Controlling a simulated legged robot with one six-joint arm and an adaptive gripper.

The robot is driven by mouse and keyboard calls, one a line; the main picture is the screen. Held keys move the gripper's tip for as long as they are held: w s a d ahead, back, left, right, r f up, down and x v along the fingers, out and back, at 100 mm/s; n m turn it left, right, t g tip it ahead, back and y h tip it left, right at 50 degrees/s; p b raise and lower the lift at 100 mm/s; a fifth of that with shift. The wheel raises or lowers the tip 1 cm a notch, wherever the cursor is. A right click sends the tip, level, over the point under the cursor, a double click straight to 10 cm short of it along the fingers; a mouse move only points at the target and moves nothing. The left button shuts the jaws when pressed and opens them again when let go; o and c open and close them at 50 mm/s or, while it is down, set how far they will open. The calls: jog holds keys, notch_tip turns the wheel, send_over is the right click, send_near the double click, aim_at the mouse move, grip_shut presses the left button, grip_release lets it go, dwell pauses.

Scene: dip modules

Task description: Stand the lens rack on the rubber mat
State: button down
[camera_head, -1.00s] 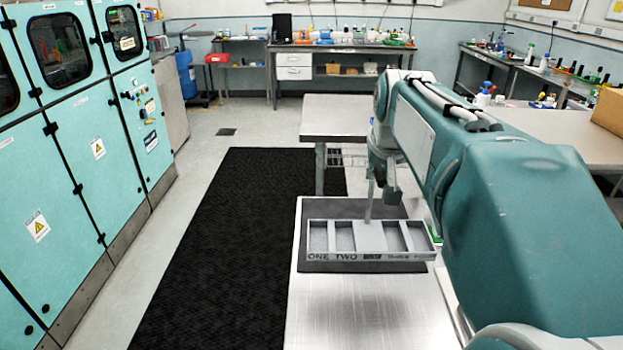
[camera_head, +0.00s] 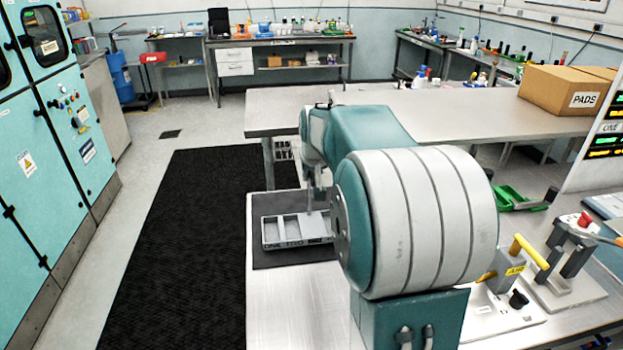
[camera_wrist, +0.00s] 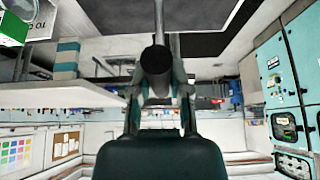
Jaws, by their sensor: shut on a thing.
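The lens rack (camera_head: 283,232) is a shallow grey tray with open compartments and lettering on its front side. It is level over the dark rubber mat (camera_head: 275,259) on the metal bench. Mat shows to its left and in front; I cannot tell whether the rack touches it. My gripper (camera_head: 315,192) is shut on the rack from above, at a thin upright part. My arm hides the rack's right end. In the wrist view my gripper (camera_wrist: 157,85) shows, but I cannot make out the rack.
The metal bench (camera_head: 290,300) is clear in front of the mat. Toggle clamps (camera_head: 510,265) and a green tray (camera_head: 508,198) are to the right. A grey table (camera_head: 275,115) with a cardboard box (camera_head: 560,92) stands behind. A black floor mat (camera_head: 175,240) lies left.

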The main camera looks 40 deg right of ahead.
jog(key=shift+d+f, duration=0.1)
jog(key=shift+f, duration=0.5)
jog(key=c, duration=0.6)
grip_release()
jog(key=shift+f, duration=0.1)
jog(key=v, duration=1.2)
jog(key=s+a+f+n+y, duration=0.1)
jog(key=s+a+f, duration=0.2)
jog(key=s+a, duration=0.3)
jog(key=s+a+f+n, duration=0.2)
jog(key=s+a+f, duration=0.1)
jog(key=s+a, duration=0.4)
jog(key=s+a+f+n+y, duration=0.1)
jog(key=s+a+f+n, duration=0.1)
jog(key=s+a, duration=0.5)
jog(key=shift+s+a+f+y, duration=0.15)
jog(key=shift+a+f+y, duration=0.15)
jog(key=shift+a+f, duration=0.55)
